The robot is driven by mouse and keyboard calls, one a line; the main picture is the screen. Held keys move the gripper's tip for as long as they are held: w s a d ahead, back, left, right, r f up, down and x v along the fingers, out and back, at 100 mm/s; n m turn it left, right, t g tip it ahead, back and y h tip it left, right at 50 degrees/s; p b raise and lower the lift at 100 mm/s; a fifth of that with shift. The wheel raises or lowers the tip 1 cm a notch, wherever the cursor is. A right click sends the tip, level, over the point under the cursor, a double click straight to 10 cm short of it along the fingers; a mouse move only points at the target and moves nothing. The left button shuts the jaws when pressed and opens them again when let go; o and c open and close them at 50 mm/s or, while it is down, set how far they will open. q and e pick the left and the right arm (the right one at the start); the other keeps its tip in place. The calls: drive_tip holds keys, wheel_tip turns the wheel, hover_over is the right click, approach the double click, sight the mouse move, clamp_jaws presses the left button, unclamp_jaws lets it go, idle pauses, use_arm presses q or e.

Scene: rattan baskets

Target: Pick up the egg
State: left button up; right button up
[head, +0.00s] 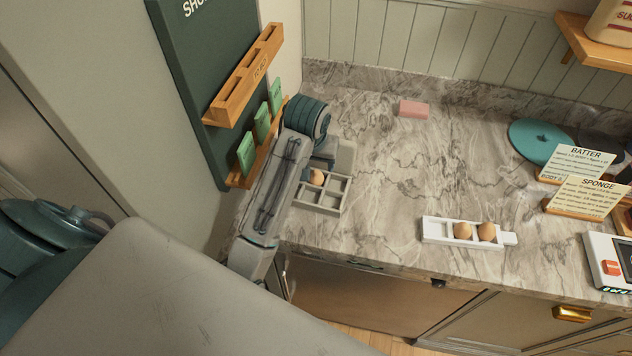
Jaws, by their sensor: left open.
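A brown egg (317,177) sits in a back compartment of a grey divided tray (325,209) on the marble counter. My left gripper (325,163) is open, right at this egg and over the back of the tray. My own arm hides part of the tray and of the gripper, and I cannot tell whether the fingers touch the egg. Two more brown eggs, one at the left (462,230) and one at the right (486,231), lie in a white holder (434,230) farther right. My right gripper is not in view.
A pink block (413,109) lies near the back wall. A wooden rack (245,76) on a green board is close left of my arm. The middle counter is clear.

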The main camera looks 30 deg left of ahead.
sight(316, 172)
use_arm(q)
drive_tip(key=p+x, duration=0.3)
drive_tip(key=x, duration=0.3)
drive_tip(key=shift+w+a+f, duration=0.15)
drive_tip(key=shift+w+a, duration=0.05)
drive_tip(key=shift+w+a+f, duration=0.1)
drive_tip(key=shift+w+f, duration=0.1)
drive_tip(key=shift+f, duration=0.4)
drive_tip(key=c, duration=0.7)
drive_tip(key=shift+c, duration=0.4)
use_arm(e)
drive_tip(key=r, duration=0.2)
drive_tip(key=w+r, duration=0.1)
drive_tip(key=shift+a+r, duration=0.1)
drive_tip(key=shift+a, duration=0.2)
